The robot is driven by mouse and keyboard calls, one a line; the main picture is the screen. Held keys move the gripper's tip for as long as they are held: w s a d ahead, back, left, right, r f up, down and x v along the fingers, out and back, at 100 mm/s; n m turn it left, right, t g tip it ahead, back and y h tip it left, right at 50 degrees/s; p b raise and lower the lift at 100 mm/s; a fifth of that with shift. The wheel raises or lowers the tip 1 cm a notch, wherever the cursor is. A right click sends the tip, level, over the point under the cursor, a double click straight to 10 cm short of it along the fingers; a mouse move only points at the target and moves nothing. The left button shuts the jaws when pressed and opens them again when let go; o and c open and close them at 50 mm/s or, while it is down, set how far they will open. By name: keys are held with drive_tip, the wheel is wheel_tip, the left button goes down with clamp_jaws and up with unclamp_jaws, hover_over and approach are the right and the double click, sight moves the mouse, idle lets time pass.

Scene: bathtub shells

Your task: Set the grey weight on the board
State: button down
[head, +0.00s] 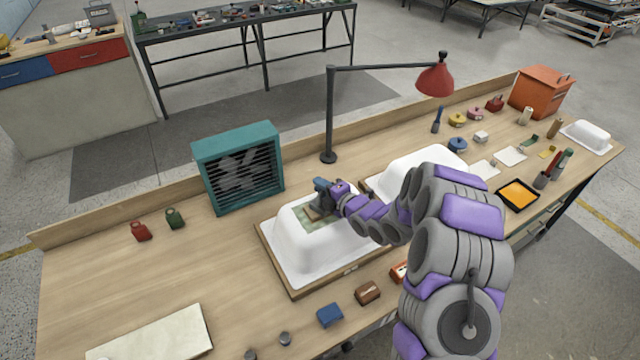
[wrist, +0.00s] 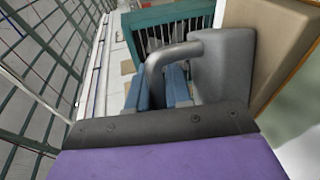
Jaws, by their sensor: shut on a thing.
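My gripper (head: 322,190) is above the top of the front white bathtub shell (head: 290,250). In the wrist view its blue fingers (wrist: 160,88) are shut on the bent handle of the grey weight (wrist: 222,65). The weight's block lies right against or very close to the tan board (wrist: 270,45); I cannot tell if they touch. The board is over a green patch (wrist: 290,105) on the shell, which also shows in the head view (head: 305,219). In the head view the gripper partly hides the weight and board.
A teal fan box (head: 238,165) and a red lamp (head: 435,78) stand behind. A second white shell (head: 420,165) is to the right, partly behind my arm. A blue block (head: 330,314) and a brown block (head: 368,292) lie in front. The bench at left is mostly clear.

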drive_tip(key=shift+d+r, duration=0.1)
drive_tip(key=shift+d, duration=0.05)
drive_tip(key=c, duration=1.2)
unclamp_jaws()
drive_tip(key=shift+d, duration=0.1)
drive_tip(key=shift+c, duration=0.2)
drive_tip(key=shift+o, duration=1)
drive_tip(key=shift+a, duration=0.35)
drive_tip(key=v, duration=1.2)
drive_tip(key=shift+d, duration=0.2)
drive_tip(key=shift+w, duration=0.1)
